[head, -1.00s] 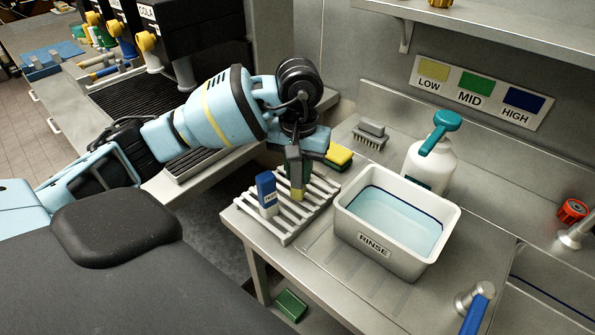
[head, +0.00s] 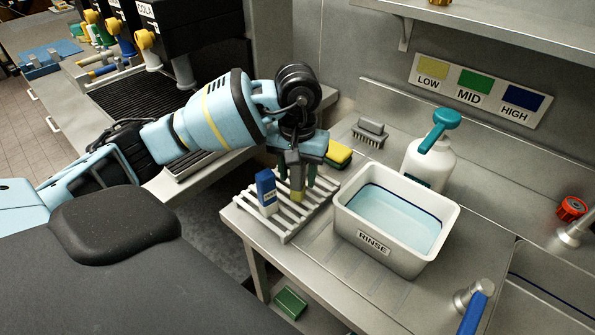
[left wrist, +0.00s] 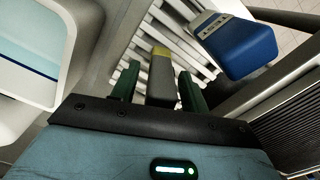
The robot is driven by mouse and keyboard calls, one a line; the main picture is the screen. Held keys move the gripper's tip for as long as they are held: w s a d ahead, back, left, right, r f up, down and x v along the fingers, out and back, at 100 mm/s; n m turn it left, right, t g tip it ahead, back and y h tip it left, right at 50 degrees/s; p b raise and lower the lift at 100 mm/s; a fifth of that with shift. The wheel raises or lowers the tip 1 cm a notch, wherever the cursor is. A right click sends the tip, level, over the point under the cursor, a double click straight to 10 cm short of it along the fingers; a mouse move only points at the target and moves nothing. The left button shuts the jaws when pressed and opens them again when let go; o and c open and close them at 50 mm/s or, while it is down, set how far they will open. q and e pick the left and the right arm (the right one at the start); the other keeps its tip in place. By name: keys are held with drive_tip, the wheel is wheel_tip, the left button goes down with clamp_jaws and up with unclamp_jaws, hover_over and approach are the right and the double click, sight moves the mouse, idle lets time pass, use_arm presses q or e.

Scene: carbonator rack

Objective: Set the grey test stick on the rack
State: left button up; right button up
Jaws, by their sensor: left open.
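The grey test stick (head: 296,167) with a yellow lower band stands on the slatted white rack (head: 265,225). In the left wrist view the grey stick (left wrist: 161,78) sits between the two green fingers, with visible gaps on both sides. My left gripper (head: 297,172) is open around the stick, above the rack. Its fingers also show in the left wrist view (left wrist: 159,88). The stick's lower end is partly hidden, so I cannot tell exactly how it sits among the slats. My right gripper is not in view.
A blue stick (head: 266,190) stands on the rack, left of the grey one. The rinse tub (head: 375,245) is close on the right. A yellow sponge (head: 339,152) and a brush (head: 370,132) lie behind. A white bottle (head: 428,165) stands behind the tub.

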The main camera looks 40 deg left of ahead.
use_arm(q)
wheel_tip(320, 180, up, 12)
drive_tip(key=shift+r+p, duration=0.2)
drive_tip(key=shift+p, duration=0.3)
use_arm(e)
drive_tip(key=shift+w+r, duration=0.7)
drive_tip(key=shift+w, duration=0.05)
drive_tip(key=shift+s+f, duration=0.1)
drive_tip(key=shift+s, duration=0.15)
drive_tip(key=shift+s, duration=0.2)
